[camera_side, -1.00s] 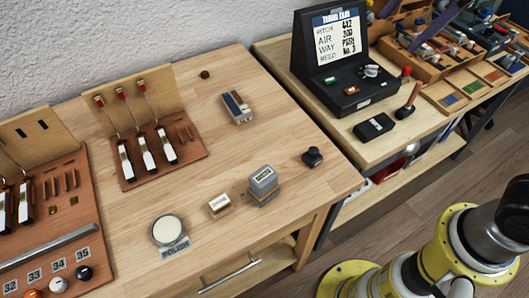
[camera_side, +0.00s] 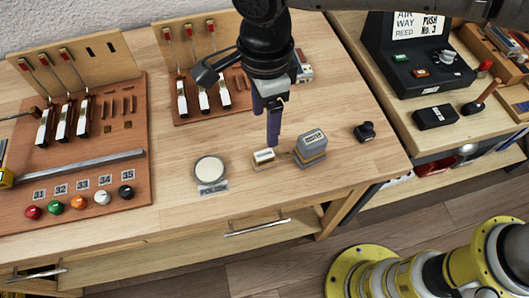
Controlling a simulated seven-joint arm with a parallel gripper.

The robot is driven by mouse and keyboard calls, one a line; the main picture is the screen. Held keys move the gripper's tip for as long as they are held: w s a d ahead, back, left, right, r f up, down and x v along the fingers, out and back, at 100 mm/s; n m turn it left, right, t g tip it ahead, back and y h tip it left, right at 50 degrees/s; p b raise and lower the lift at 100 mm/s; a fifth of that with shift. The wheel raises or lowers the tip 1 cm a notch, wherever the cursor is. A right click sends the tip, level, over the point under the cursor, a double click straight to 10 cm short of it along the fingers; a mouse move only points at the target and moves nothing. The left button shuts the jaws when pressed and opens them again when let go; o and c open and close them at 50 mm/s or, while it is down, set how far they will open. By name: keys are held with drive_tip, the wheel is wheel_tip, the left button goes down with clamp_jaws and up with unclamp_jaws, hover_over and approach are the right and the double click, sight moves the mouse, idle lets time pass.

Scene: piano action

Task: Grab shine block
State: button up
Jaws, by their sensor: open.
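My gripper (camera_side: 267,124) hangs over the workbench from the top of the picture. Its purple fingers point down and are open, with nothing seen between them. Just below the fingertips lies a small block (camera_side: 264,158) with a pale, labelled top and a tan lower part. To its right stands a larger block (camera_side: 311,147) with a grey, labelled top and a tan lower part. The labels are too small to read, so I cannot tell which is the shine block. The fingertips look close to the small block; the exact gap is unclear.
A round pale tin (camera_side: 209,170) with a "POLISH" plate lies left of the blocks. A small black object (camera_side: 365,132) lies to their right. Behind my gripper is a board with key parts (camera_side: 183,115). The bench front (camera_side: 170,212) is clear.

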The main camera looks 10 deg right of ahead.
sight(264, 154)
wheel_tip(264, 154, down, 13)
drive_tip(key=shift+w+r, duration=0.1)
drive_tip(key=shift+r, duration=0.1)
clamp_jaws()
idle(0.7)
